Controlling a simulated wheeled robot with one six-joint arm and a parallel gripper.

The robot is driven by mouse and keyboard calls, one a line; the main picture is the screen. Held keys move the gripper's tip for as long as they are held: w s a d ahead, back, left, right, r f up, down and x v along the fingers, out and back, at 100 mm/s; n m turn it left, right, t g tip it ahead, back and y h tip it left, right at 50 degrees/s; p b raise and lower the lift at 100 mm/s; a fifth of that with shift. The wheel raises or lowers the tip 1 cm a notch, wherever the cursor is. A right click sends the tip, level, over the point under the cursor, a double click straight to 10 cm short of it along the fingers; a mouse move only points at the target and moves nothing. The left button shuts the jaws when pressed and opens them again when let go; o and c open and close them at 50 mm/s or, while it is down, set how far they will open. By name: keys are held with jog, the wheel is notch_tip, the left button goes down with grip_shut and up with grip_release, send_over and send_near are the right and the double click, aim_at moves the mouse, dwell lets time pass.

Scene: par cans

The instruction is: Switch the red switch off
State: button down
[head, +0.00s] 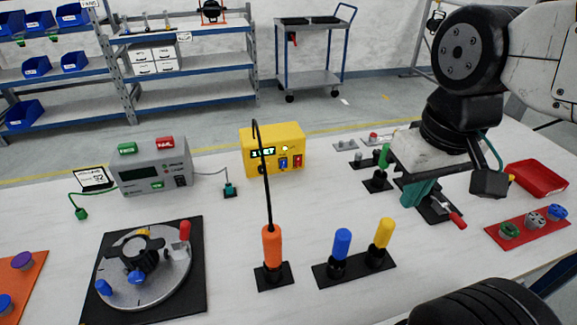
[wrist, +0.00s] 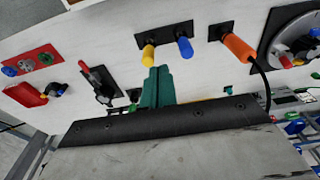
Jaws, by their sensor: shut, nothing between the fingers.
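A red-handled lever switch (head: 456,219) stands on a black plate on the table, partly hidden behind my gripper. Its handle tilts to the lower right in the head view. In the wrist view the red handle (wrist: 91,77) lies left of my fingers. My gripper (head: 418,194) has teal fingers, pressed together and empty. They are close to the lever; I cannot tell whether they touch it. The fingers also show in the wrist view (wrist: 157,88). A green-handled lever (head: 384,156) stands behind, to the left of my gripper. A yellow box (head: 259,138) carries a small red switch (head: 298,161).
Blue (head: 342,243) and yellow (head: 383,233) handles stand upright in front, left of my gripper. An orange handle (head: 272,245) with a black cable stands further left. A red tray (head: 537,179) and a red plate with knobs (head: 525,231) lie right.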

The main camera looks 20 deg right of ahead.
aim_at(298, 161)
jog(key=w+a+f+m+t, duration=0.1)
jog(key=w+f+m+t, duration=0.1)
jog(key=w+f+m, duration=0.4)
jog(key=w+a+f+m+t, duration=0.1)
jog(key=w+f+m+t, duration=0.2)
jog(key=w, duration=1)
jog(key=w+a+f+m+t, duration=0.1)
jog(key=w+f+m+t, duration=0.2)
jog(key=w+f+m, duration=0.6)
jog(key=shift+x, duration=1.15)
jog(key=shift+a+f, duration=0.15)
jog(key=x, duration=0.9)
jog(key=shift+f, duration=0.15)
jog(key=w, duration=0.3)
jog(key=shift+w+f, duration=0.2)
jog(key=shift+f, duration=0.2)
jog(key=shift+w, duration=0.5)
